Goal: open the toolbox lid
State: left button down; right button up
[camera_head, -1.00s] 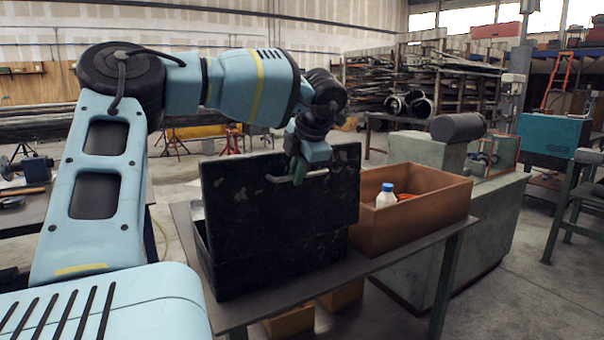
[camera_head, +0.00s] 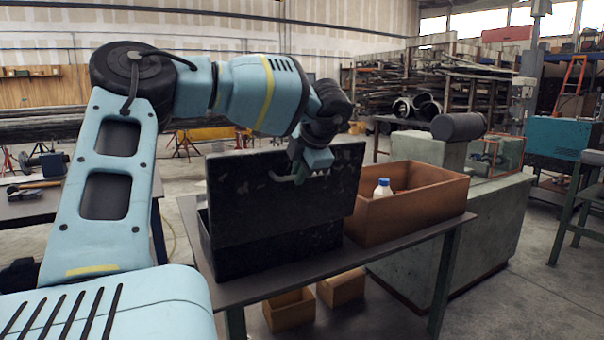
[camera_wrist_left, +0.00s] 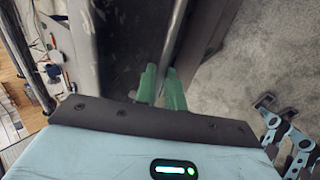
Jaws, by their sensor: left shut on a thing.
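The black toolbox (camera_head: 275,252) stands on a dark table. Its lid (camera_head: 262,208) is raised and stands about upright, its outer face towards the head camera. A metal handle (camera_head: 284,178) is on that face near the top edge. My left gripper (camera_head: 299,174) is at the handle, its green fingers shut on it. In the left wrist view the two green fingers (camera_wrist_left: 162,88) close around the handle bar (camera_wrist_left: 178,35), beside the dark lid (camera_wrist_left: 135,40). The toolbox's inside is mostly hidden behind the lid. My right gripper is not in view.
A brown wooden crate (camera_head: 440,200) stands right of the toolbox, with a white bottle with a blue cap (camera_head: 383,188) in it. Small open boxes (camera_head: 290,309) are under the table (camera_head: 400,231). A green machine block (camera_head: 490,230) stands behind on the right.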

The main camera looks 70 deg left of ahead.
pick_arm(q)
jog(key=shift+d+f, duration=0.15)
jog(key=shift+f, duration=0.3)
jog(key=c, duration=1.5)
grip_release()
jog(key=shift+w+r, duration=0.1)
jog(key=shift+r, duration=0.05)
jog(key=v, duration=0.7)
jog(key=shift+d+r+b, duration=0.2)
jog(key=shift+r+b, duration=0.15)
